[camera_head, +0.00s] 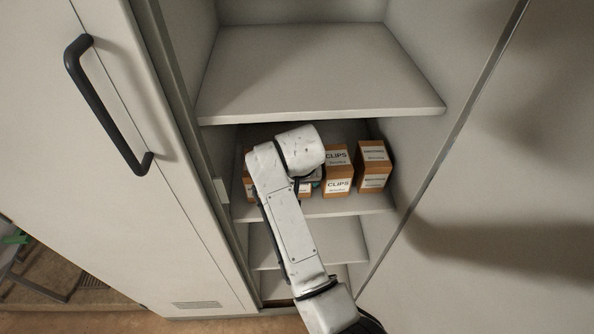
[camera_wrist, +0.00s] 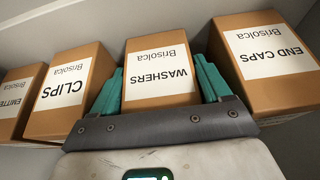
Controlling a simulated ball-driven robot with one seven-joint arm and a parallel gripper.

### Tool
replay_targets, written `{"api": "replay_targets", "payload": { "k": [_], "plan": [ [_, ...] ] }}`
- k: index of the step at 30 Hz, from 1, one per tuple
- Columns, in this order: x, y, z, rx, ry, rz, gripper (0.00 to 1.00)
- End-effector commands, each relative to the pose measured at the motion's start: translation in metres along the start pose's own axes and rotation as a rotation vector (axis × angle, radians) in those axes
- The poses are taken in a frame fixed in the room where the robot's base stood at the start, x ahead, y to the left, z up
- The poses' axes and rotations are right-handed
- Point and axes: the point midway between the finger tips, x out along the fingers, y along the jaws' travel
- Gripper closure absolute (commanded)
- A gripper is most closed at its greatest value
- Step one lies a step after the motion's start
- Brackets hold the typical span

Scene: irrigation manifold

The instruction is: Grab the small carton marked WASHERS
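The WASHERS carton (camera_wrist: 158,72) is a small brown box with a white label, upside down in the wrist view. It stands between the two teal fingers of my gripper (camera_wrist: 160,85), one finger along each side. The fingers are spread about as wide as the carton, and I cannot tell whether they press on it. In the head view my arm and gripper cover most of this spot on the shelf.
The CLIPS carton (camera_wrist: 68,92) and EMITTER carton (camera_wrist: 18,100) stand on one side, the END CAPS carton (camera_wrist: 265,65) close on the other. A shelf board (camera_head: 320,75) lies above, and the cabinet's side walls are near.

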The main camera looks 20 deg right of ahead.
Motion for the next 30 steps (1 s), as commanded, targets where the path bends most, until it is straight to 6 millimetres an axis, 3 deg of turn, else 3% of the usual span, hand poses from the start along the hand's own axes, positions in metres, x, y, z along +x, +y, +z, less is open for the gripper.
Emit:
{"api": "replay_targets", "payload": {
  "k": [9, 21, 30],
  "plan": [
    [-0.001, 0.0, 0.0, 0.0, 0.001, 0.0, 0.61],
    [-0.005, 0.0, -0.003, 0.002, 0.004, -0.001, 0.62],
    [-0.019, -0.001, 0.034, -0.004, 0.003, 0.0, 0.62]
  ]
}}
